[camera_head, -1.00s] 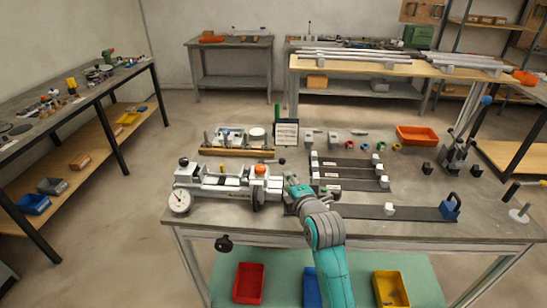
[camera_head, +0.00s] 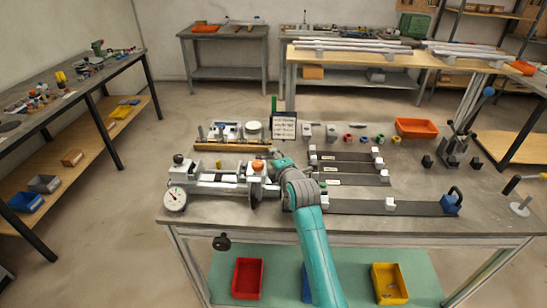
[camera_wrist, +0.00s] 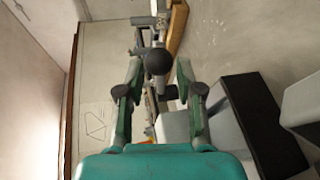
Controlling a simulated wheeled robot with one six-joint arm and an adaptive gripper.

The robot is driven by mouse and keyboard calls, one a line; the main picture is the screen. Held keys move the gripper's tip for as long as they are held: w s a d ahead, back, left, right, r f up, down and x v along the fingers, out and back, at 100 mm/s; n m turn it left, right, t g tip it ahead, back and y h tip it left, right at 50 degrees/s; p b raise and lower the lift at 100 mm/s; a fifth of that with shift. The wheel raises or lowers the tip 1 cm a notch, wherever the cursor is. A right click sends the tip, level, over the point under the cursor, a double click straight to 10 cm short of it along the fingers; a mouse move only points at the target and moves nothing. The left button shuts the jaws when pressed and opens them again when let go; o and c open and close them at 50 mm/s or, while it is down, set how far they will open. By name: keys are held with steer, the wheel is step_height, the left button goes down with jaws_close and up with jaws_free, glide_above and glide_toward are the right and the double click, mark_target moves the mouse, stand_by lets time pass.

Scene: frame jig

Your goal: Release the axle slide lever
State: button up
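The axle fixture (camera_head: 225,185) lies on the near left of the bench, with a dial gauge at its left end and an orange knob on top. My gripper (camera_head: 276,153) is at its right end. In the wrist view a dark ball knob (camera_wrist: 159,62), apparently the end of a lever, sits between the fingertips of my gripper (camera_wrist: 160,72). The fingers are open, one on each side, with a gap visible by the ball. I cannot tell whether they touch it. My gripper hides the knob in the head view, and the lever's stem is mostly hidden.
A sign (camera_head: 284,125) and a yellow-edged rack (camera_head: 233,146) stand just behind my gripper. Dark rails (camera_head: 345,168) with white blocks lie to the right. An orange bin (camera_head: 416,127) is farther back. Another black knob (camera_head: 222,242) hangs at the bench's front edge.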

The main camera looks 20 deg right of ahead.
steer(key=shift+w+f, duration=0.15)
steer(key=shift+w, duration=0.55)
jaws_close()
